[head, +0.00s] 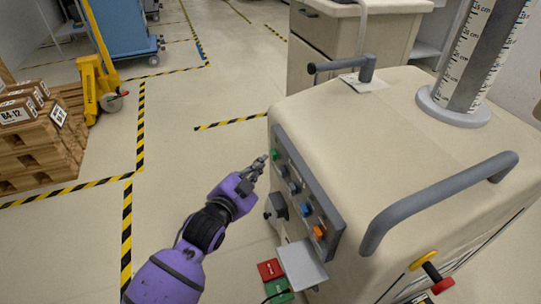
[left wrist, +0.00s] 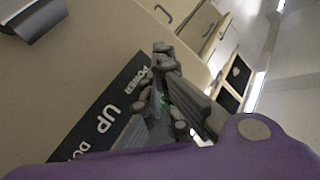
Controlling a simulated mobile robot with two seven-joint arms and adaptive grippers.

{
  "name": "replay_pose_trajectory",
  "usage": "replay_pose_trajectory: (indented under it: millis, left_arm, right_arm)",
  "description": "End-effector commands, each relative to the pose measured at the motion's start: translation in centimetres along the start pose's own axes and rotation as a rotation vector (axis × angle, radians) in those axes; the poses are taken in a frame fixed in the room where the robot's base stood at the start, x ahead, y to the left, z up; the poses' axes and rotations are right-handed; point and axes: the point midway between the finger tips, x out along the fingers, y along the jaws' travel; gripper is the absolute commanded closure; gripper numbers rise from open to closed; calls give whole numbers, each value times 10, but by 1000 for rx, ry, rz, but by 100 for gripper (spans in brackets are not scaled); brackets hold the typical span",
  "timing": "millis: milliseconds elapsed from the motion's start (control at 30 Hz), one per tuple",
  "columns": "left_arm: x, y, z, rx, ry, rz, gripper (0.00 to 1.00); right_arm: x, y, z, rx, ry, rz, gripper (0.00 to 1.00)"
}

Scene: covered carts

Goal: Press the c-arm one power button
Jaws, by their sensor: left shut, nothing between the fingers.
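The c-arm cart (head: 400,130) is a large beige unit on the right in the head view. Its dark control panel (head: 330,215) faces left and carries a green button (head: 275,155) at the far end, with blue and orange buttons nearer. In the left wrist view the panel (left wrist: 95,120) shows the words POWER and UP, with POWER at the end by my fingers. My left gripper (head: 261,162) is shut and empty, with its tips close beside the green button. I cannot tell whether they touch it. A bit of green (left wrist: 163,98) shows behind the fingers in the left wrist view.
A grey handle (head: 440,200) and a graduated column (head: 480,60) stand on the cart's top. Red and green pedals (head: 270,270) lie at its foot. Boxes on a pallet (head: 35,140) and a yellow pallet jack (head: 97,85) stand left. The floor between is clear.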

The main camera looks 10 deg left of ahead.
Motion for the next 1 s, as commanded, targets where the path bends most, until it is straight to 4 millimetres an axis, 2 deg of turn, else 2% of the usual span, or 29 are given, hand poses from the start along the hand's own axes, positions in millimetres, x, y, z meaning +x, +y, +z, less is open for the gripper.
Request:
replay_pose_trajectory:
  millis: [133, 1000]
  left_arm:
    - [4, 2, -5, -1, 2, 0, 100]
    - [8, 5, -6, 0, 1, 0, 100]
  right_arm:
    - [-4, 0, -4, 0, 4, 0, 60]
    - [-5, 0, -6, 0, 7, 0, 60]
